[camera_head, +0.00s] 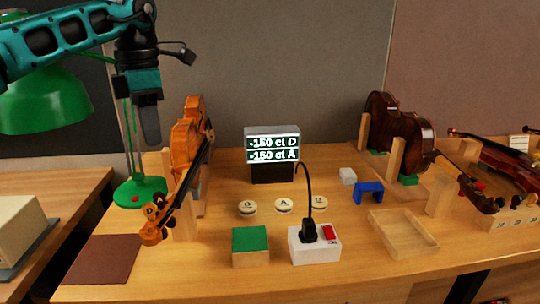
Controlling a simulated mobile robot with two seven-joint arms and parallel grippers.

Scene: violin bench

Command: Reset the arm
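My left arm comes in from the upper left, and my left gripper (149,120) points down in the air above the left part of the bench. Its fingers show as one dark shape, so I cannot tell whether they are open or shut. No object shows at its tips. An orange-brown violin (188,140) stands in a wooden holder just right of and below the gripper, its scroll toward me. My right gripper is not in view.
A green lamp (50,100) stands behind my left arm. A display (272,143) reads "-150 ct D" and "-150 ct A". A white switch box (314,244), green-topped block (250,246), wooden tray (403,233) and dark violin (400,128) are on the bench.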

